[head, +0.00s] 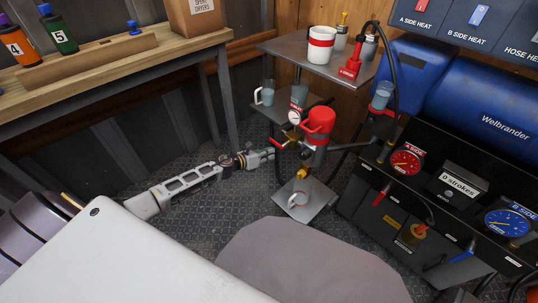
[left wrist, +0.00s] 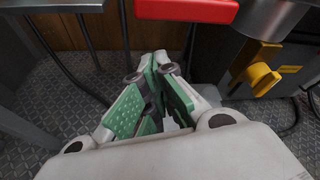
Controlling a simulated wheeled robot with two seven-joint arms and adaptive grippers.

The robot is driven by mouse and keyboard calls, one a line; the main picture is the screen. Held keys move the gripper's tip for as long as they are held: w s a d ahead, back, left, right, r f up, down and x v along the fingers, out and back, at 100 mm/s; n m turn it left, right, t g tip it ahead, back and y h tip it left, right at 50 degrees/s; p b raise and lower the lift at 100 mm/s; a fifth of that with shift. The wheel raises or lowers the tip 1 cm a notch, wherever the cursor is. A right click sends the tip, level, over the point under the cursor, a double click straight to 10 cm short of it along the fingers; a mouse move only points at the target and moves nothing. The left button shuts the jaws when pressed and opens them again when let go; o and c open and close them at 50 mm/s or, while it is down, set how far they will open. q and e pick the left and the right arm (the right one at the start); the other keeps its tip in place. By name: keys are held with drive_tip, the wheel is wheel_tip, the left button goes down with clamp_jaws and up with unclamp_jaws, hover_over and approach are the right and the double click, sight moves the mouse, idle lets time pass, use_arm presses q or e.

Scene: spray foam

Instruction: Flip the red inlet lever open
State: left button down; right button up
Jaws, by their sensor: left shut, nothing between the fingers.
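A red lever (head: 281,145) sticks out to the left from the upright fitting under the red-topped cylinder (head: 320,121) and the small round gauge (head: 294,117). My left gripper (head: 268,153) is shut and empty, with its tips close to the lever, low and to its left. In the left wrist view a red bar (left wrist: 187,10), which looks like the lever, crosses the top edge. The shut green-padded fingers (left wrist: 160,64) point toward it, with a visible gap in the picture. I cannot tell the exact depth between them. My right gripper is in neither view.
A yellow knob (left wrist: 262,79) stands to the right of the fingers. The black machine (head: 390,215) stands right. Floor is open left of the stand.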

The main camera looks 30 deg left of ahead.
use_arm(q)
drive_tip(key=d+f+p+v, duration=0.1)
drive_tip(key=p+v, duration=0.1)
drive_tip(key=v, duration=0.7)
drive_tip(key=shift+s+r, duration=0.15)
drive_tip(key=shift+s, duration=0.5)
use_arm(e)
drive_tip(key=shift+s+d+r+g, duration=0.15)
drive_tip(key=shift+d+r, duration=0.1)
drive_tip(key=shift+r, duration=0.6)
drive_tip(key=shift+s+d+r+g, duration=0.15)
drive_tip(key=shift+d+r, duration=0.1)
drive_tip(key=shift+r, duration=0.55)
use_arm(q)
drive_tip(key=shift+a, duration=0.15)
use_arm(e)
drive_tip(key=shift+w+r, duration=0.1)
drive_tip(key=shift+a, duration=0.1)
